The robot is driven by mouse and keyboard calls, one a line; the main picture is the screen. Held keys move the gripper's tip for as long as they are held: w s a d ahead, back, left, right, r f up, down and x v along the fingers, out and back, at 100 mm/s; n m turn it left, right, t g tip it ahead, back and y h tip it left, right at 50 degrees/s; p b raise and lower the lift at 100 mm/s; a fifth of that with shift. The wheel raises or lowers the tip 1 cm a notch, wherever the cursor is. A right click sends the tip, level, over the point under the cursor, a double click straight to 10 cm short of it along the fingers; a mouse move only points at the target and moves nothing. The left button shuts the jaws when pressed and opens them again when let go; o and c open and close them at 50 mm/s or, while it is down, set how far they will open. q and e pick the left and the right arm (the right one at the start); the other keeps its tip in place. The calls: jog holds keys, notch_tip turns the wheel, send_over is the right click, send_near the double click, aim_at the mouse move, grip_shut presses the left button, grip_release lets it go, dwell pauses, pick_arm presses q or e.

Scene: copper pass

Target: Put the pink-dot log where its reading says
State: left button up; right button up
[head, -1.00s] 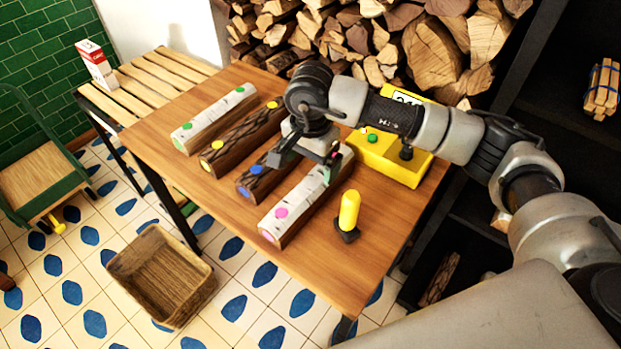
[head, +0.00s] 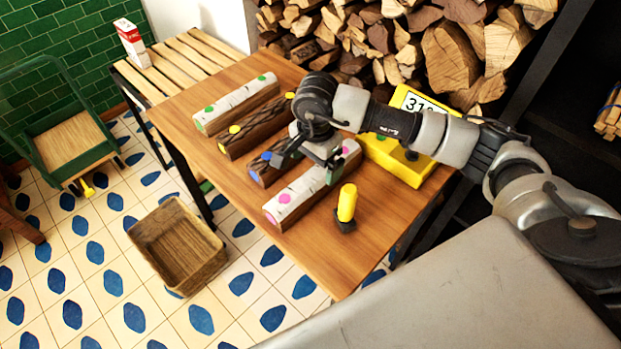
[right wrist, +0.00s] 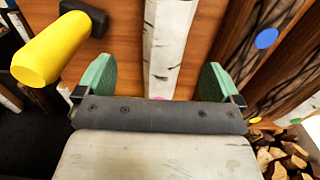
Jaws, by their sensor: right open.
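The pink-dot log (head: 307,197) has white birch bark and lies on the wooden table (head: 230,185), nearest the front edge of the logs. My right gripper (head: 307,167) is open and empty above it. In the right wrist view the log (right wrist: 166,45) runs between the open green fingers (right wrist: 158,80), apart from both. A yellow meter (head: 404,168) stands behind; its display (head: 418,103) starts with what looks like 31, the rest hidden by my arm. A yellow-handled probe (head: 347,203) stands right of the log. My left gripper is not in view.
Logs with blue (head: 258,167), yellow (head: 238,136) and green dots (head: 225,106) lie alongside. A green trolley (head: 70,147) stands left. A slatted bench (head: 185,58) holds a carton (head: 131,43). Firewood (head: 450,52) is stacked behind.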

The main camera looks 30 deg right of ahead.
aim_at(316, 173)
notch_tip(316, 173, down, 3)
jog(key=shift+w+r, duration=0.1)
jog(key=f, duration=0.1)
jog(key=f+p, duration=0.1)
jog(key=w+f, duration=0.1)
jog(key=f, duration=0.1)
jog(key=shift+d+f, duration=0.1)
jog(key=shift+d, duration=0.3)
jog(key=shift+f, duration=0.45)
jog(key=shift+r, duration=0.1)
jog(key=c, duration=1.5)
notch_tip(316, 173, up, 10)
jog(key=shift+f+b, duration=0.1)
jog(key=shift+b, duration=0.4)
jog(key=shift+c, duration=0.2)
notch_tip(316, 173, up, 7)
jog(key=p, duration=0.2)
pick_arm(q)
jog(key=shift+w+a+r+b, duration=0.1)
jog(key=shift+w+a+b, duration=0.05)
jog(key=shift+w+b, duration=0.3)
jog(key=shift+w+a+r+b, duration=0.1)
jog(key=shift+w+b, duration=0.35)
pick_arm(e)
jog(key=s+a+n, duration=0.4)
jog(key=s+n, duration=0.2)
jog(key=n, duration=0.8)
jog(key=shift+s+a+f, duration=0.25)
jog(key=shift+s, duration=0.05)
